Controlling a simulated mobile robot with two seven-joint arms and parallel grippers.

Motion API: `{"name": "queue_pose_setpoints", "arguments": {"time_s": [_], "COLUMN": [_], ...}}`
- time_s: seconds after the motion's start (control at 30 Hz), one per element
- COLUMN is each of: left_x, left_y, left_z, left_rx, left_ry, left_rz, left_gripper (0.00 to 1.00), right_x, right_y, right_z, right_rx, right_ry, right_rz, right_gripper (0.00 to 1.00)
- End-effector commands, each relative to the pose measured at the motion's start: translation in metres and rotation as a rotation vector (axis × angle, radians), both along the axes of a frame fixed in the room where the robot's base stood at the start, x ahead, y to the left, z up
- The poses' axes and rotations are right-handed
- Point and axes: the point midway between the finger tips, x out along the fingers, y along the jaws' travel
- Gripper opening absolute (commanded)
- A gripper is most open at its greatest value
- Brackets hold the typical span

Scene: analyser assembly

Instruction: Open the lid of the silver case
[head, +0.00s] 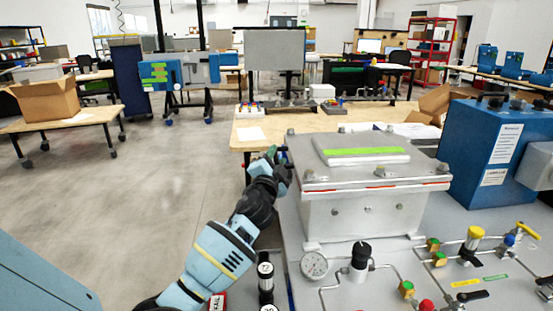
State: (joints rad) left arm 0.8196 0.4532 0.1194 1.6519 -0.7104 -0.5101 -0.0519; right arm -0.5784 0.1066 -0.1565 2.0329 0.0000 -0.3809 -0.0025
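The silver case (350,215) stands on a grey panel at right of centre. Its lid (415,180) lies flat on top, with bolts along its edge and a raised white block with a green strip. A thin orange line shows between lid and body along the front. My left arm comes in from the lower left, and its gripper (273,158) is at the lid's left side, near the back corner. Whether it touches the lid is unclear. The fingers are small and partly hidden, so their opening cannot be made out. My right gripper is out of view.
A pressure gauge (314,265), a black knob (361,255) and a yellow-topped valve (471,240) stand on the panel in front of the case. A blue box (482,150) is close on the right. A wooden table (300,122) is behind. Open floor lies left.

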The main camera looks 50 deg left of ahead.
Motion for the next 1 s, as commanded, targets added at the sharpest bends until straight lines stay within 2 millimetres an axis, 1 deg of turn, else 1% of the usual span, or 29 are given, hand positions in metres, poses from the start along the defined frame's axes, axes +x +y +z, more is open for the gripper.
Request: {"name": "queue_pose_setpoints", "arguments": {"time_s": [0.27,0.3,0.57,0.87,1.0], "left_x": [0.0017,0.0016,0.0015,0.0018,0.0055], "left_y": [0.001,0.0009,0.001,0.0009,0.0013], "left_z": [0.0003,0.0003,0.0002,0.001,0.0084], "left_rx": [0.001,0.001,0.001,0.001,0.009], "left_ry": [0.001,0.001,0.001,0.001,0.007], "left_rz": [0.0,0.0,0.0,0.0,-0.001], "left_gripper": [0.35,0.34,0.0,0.0,0.0], "right_x": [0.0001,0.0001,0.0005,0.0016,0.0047], "right_y": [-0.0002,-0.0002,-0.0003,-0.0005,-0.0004], "right_z": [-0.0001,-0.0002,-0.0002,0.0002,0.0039], "right_rx": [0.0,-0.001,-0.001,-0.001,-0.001], "right_ry": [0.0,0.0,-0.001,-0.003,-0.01], "right_rz": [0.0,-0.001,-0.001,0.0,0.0], "right_gripper": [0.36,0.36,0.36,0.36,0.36]}}
